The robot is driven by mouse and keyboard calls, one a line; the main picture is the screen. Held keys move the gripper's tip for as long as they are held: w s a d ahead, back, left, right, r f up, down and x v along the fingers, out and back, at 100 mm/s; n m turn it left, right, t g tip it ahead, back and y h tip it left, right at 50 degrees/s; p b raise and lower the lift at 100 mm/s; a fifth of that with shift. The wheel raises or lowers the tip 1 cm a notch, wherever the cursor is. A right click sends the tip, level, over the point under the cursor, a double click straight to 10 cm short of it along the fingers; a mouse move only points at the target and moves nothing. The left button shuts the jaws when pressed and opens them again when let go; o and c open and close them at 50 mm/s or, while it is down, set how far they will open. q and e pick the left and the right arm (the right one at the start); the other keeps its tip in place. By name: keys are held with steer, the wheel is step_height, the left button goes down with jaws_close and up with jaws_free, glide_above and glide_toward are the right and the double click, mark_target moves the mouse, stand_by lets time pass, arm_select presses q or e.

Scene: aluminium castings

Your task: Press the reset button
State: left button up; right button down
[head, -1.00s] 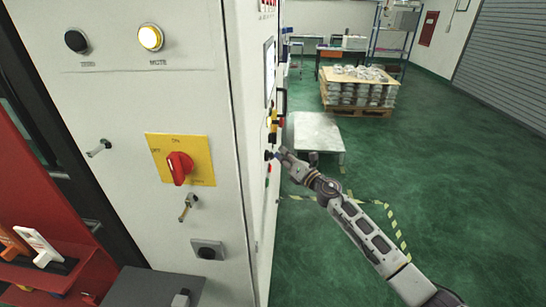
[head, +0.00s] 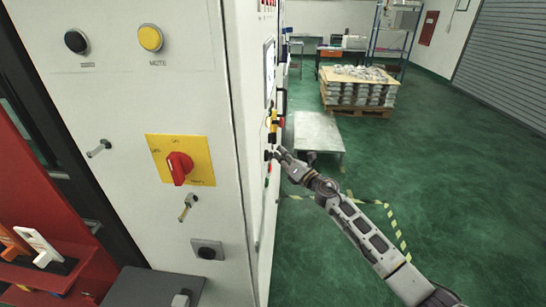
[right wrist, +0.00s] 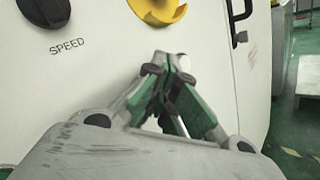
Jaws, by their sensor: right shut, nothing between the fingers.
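My right gripper (head: 273,154) is at the narrow side panel of the white cabinet (head: 236,130). In the right wrist view its two fingertips (right wrist: 168,64) are closed together, with nothing held, in front of the white panel. A pale round piece (right wrist: 184,62) shows just behind the fingertips; it is mostly covered, and I cannot tell whether it is the reset button or whether the fingers touch it. No label reading reset is legible. Above are a black knob (right wrist: 45,10) marked SPEED and a yellow control (right wrist: 157,10). My left gripper is not in view.
The cabinet front has a yellow plate with a red rotary switch (head: 180,167), a black button (head: 76,41) and a yellow lamp (head: 150,38). A low grey platform (head: 318,132) and a loaded pallet (head: 358,87) stand beyond. Green floor at right is clear.

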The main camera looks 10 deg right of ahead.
stand_by(0.4)
steer(key=shift+s+d, duration=0.25)
steer(key=shift+d, duration=0.5)
steer(key=shift+d, duration=0.15)
steer(key=d+b, duration=0.1)
steer(key=d, duration=0.1)
steer(key=s+d, duration=0.1)
steer(key=d, duration=0.1)
steer(key=shift+s+d+b, duration=0.2)
steer(key=shift+d+b, duration=0.1)
steer(key=shift+b, duration=0.1)
stand_by(0.9)
